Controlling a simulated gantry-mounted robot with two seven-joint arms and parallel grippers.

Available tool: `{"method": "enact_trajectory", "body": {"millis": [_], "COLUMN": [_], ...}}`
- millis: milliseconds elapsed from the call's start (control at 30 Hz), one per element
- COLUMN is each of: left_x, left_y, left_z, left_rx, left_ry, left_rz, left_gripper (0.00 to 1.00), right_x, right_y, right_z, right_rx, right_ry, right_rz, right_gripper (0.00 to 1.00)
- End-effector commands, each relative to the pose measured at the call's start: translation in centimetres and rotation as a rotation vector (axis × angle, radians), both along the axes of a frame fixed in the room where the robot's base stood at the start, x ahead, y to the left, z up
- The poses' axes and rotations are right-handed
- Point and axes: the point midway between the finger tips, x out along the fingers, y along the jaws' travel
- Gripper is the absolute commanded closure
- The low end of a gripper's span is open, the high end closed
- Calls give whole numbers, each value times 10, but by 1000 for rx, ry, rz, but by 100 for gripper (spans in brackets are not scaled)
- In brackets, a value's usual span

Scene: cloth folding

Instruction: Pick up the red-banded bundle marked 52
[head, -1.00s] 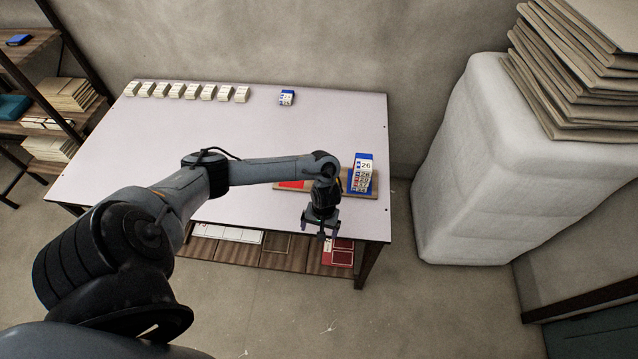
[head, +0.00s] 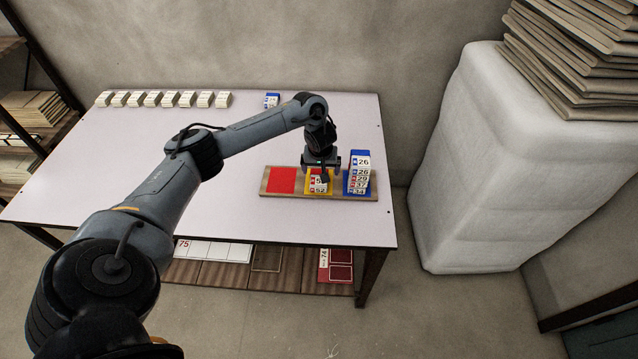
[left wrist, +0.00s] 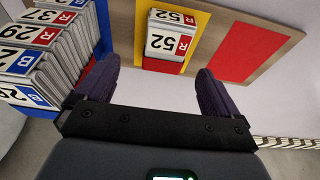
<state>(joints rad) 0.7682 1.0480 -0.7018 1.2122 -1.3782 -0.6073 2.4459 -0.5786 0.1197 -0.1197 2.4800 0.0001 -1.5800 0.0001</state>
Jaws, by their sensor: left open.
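The bundle marked 52 (head: 319,184) sits on the yellow square (head: 309,190) of a wooden board (head: 270,188). In the left wrist view the bundle (left wrist: 167,44) shows white faces with 52 and a red R label, seen upside down. I cannot tell whether it is one bundle or two stacked. My left gripper (head: 322,172) is over the yellow square and partly covers the bundle in the head view. In the left wrist view its fingers (left wrist: 156,82) are apart, with nothing between their tips; the bundle lies beyond them. My right gripper is not in view.
A tall stack of bundles marked 26, 29, 37 and others (head: 359,175) stands on the blue square close right. The red square (head: 283,180) at left is bare. The table's middle is clear.

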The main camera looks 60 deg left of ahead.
Motion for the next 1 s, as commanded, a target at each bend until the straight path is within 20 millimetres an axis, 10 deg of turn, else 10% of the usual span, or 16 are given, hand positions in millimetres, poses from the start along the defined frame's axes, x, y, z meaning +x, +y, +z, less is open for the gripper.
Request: {"method": "enact_trajectory", "body": {"millis": [600, 1000], "left_x": [-1, -1], "left_y": [11, 11], "left_z": [-54, -55], "left_rx": [0, 0], "left_ry": [1, 0], "left_rz": [1, 0], "left_gripper": [4, 4], "right_x": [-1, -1], "right_y": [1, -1], "right_z": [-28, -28], "right_rx": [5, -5], "right_ry": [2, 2], "right_rz": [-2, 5], "right_gripper": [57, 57]}}
